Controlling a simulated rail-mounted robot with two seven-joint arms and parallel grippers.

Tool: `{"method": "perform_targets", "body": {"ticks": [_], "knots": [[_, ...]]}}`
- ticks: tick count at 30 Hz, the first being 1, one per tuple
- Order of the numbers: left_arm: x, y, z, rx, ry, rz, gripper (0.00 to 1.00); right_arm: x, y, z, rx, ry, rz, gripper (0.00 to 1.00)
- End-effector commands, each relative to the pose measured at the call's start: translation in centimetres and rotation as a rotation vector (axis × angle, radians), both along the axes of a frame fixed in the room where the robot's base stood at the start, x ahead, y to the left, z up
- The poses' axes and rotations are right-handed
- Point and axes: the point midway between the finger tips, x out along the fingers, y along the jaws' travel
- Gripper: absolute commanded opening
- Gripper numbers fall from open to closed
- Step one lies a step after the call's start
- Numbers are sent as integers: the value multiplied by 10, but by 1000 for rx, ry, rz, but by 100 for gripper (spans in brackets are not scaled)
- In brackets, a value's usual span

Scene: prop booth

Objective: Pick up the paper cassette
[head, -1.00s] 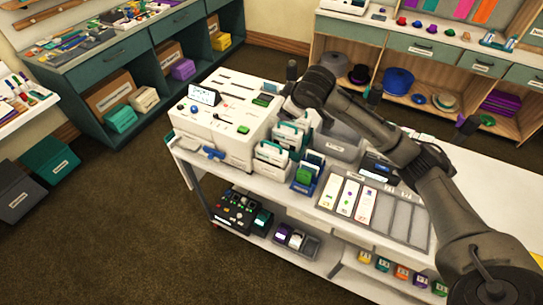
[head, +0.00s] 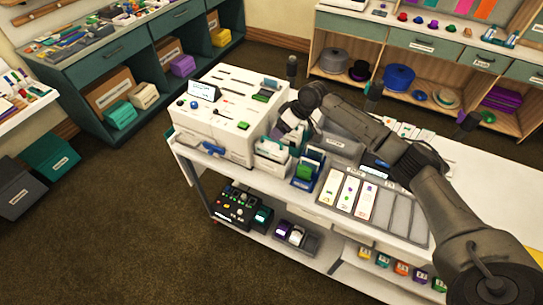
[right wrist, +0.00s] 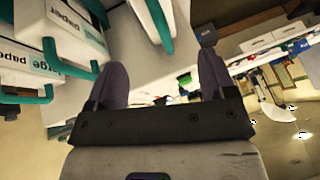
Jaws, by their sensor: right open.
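White paper cassettes with teal handles stand beside the printer-like machine in the head view, one cassette (head: 271,165) at the front. In the right wrist view, a cassette labelled "paper" (right wrist: 72,28) and one whose label partly reads "large paper" (right wrist: 18,62) are at the left. Another white, teal-edged piece (right wrist: 150,18) shows at the top, beyond the fingers. My right gripper (right wrist: 162,80) is open, with its purple-grey fingers apart and nothing visibly held. In the head view it (head: 287,124) is just above and behind the front cassettes, partly covering them. My left gripper is not in view.
The white machine (head: 215,130) stands close on the left. A blue holder with green items (head: 308,170) and a card tray (head: 375,205) are to the right on the white cart. The right part of the cart top (head: 490,190) is clear.

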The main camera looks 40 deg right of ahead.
Motion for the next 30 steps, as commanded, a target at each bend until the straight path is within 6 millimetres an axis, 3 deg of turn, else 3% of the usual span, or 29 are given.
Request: {"method": "perform_targets", "body": {"ticks": [3,11,21,30], "knots": [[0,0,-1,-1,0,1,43,6,5,-13,1,-1,0,77],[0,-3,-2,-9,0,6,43,10,9,-24,-1,0,0,77],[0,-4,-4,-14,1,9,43,25,23,-59,0,0,-1,77],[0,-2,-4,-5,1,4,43,29,27,-67,-2,-2,0,77]]}}
